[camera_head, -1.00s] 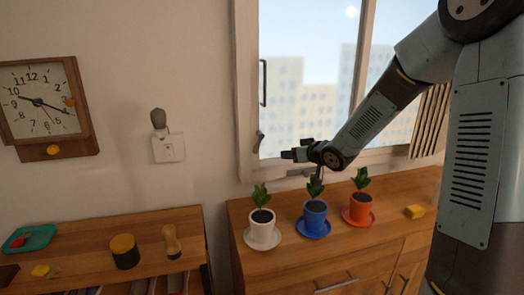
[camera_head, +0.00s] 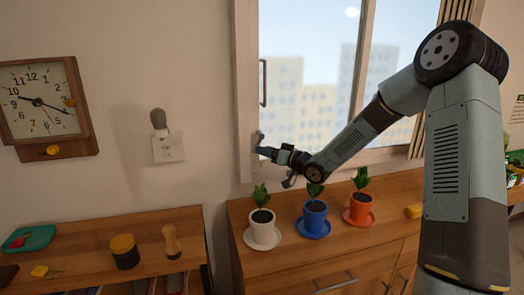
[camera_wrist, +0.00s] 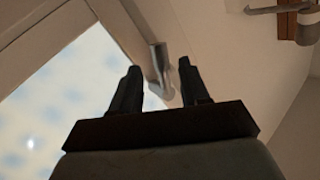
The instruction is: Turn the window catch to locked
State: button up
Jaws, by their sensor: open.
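The window catch (camera_wrist: 159,66) is a small grey metal lever on the window frame (camera_wrist: 88,28). In the wrist view it lies between my two open fingers, its lower end reaching in between them. I cannot tell whether the fingers touch it. In the head view, the catch (camera_head: 257,138) sits low on the left window post, and my gripper (camera_head: 268,151) is right at it, coming from the right. My gripper also shows in the wrist view (camera_wrist: 160,85), open with a finger on either side of the catch.
White, blue and orange potted plants on saucers (camera_head: 262,227) (camera_head: 314,215) (camera_head: 359,207) stand on the cabinet below my arm. A wall switch (camera_head: 168,147) is left of the window. A clock (camera_head: 45,107) hangs further left. A shelf (camera_head: 75,258) holds small items.

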jog(key=shift+x, duration=1.25)
jog(key=shift+c, duration=0.3)
grip_shut()
